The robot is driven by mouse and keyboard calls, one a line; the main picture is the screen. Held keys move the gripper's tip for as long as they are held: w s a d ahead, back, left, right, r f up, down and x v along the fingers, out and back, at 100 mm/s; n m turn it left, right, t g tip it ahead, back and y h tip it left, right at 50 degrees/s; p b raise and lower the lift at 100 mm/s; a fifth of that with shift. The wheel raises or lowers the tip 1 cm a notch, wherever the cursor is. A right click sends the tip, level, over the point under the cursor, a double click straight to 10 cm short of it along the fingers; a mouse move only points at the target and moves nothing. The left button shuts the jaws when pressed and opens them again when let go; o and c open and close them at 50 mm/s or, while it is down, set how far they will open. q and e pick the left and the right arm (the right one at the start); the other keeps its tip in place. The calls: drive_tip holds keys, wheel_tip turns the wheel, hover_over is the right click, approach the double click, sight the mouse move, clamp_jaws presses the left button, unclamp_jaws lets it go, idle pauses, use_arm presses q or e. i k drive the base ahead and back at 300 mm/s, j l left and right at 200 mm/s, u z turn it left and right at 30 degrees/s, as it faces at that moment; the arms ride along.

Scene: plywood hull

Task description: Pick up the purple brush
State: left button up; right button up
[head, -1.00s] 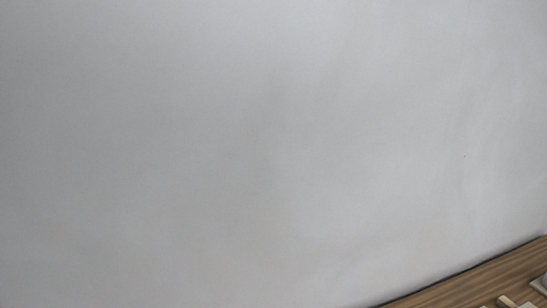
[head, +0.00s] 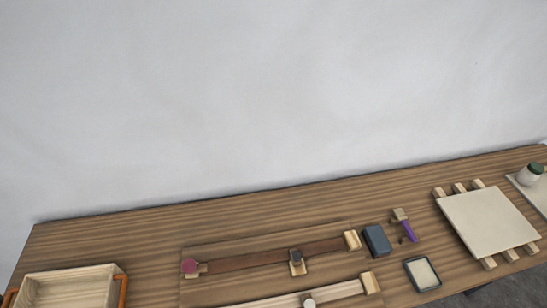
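The purple brush (head: 409,231) lies on the wooden table, right of centre in the head view. Its handle is purple, and its upper end rests at or on a small tan wooden block (head: 399,214); I cannot tell exactly how they meet. Neither of my grippers is in view.
A dark blue-grey block (head: 377,241) lies just left of the brush. A dark-rimmed tray (head: 422,274) is below it. A pale board on slats (head: 490,220) is to the right. Wooden rails (head: 270,259) and an orange-handled crate (head: 28,289) are left. The table's back strip is clear.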

sight(401, 217)
drive_tip(key=k+j, duration=0.1)
drive_tip(key=k, duration=0.15)
drive_tip(key=i+l, duration=0.1)
drive_tip(key=k+l, duration=0.2)
drive_tip(key=z, duration=1.15)
